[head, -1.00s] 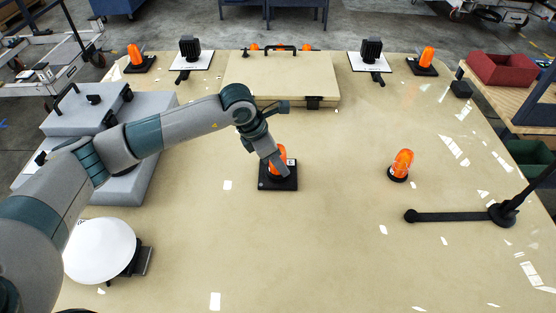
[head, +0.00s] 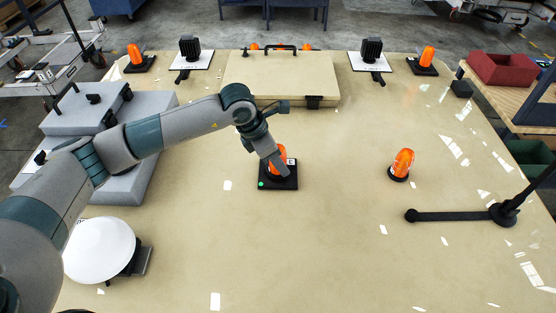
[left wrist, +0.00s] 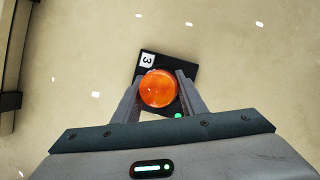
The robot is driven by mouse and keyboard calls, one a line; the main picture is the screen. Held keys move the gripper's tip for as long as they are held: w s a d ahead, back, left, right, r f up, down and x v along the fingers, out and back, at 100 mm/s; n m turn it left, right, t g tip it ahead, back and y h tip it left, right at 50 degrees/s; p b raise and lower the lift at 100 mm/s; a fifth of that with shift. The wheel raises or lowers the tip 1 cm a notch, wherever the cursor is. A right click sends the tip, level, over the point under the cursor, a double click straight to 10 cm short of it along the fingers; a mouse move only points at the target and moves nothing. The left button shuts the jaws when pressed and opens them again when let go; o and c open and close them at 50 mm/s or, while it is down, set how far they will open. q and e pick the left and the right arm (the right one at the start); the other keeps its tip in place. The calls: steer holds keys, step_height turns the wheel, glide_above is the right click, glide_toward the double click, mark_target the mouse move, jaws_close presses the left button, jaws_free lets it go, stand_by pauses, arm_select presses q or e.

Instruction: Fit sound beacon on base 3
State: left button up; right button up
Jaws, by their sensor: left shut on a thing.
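An orange beacon (head: 278,156) is at the black square base (head: 279,185) in the middle of the cab roof. In the left wrist view the beacon (left wrist: 159,88) is seen from above, over the base (left wrist: 185,72) with a white label "3". A small green light (head: 262,184) shows on the base's near left corner. My left gripper (head: 279,164) is shut on this beacon, a finger on each side of it. The beacon's lower edge is hidden, so its seating is hard to see. My right gripper is not in view.
Another orange beacon (head: 402,164) stands on the roof to the right. A black arm (head: 450,216) lies further right, and a white dome (head: 99,250) at the near left. Behind is a raised hatch (head: 280,78); grey steps (head: 90,125) stand left. The front middle is clear.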

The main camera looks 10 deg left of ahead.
arm_select(q)
steer(key=o, duration=1.2)
steer(key=shift+o, duration=0.2)
steer(key=shift+b+v, duration=0.45)
steer(key=shift+v, duration=0.35)
steer(key=b+v, duration=0.5)
steer(key=v, duration=1)
steer(key=shift+r, duration=0.35)
steer(key=shift+s, duration=0.1)
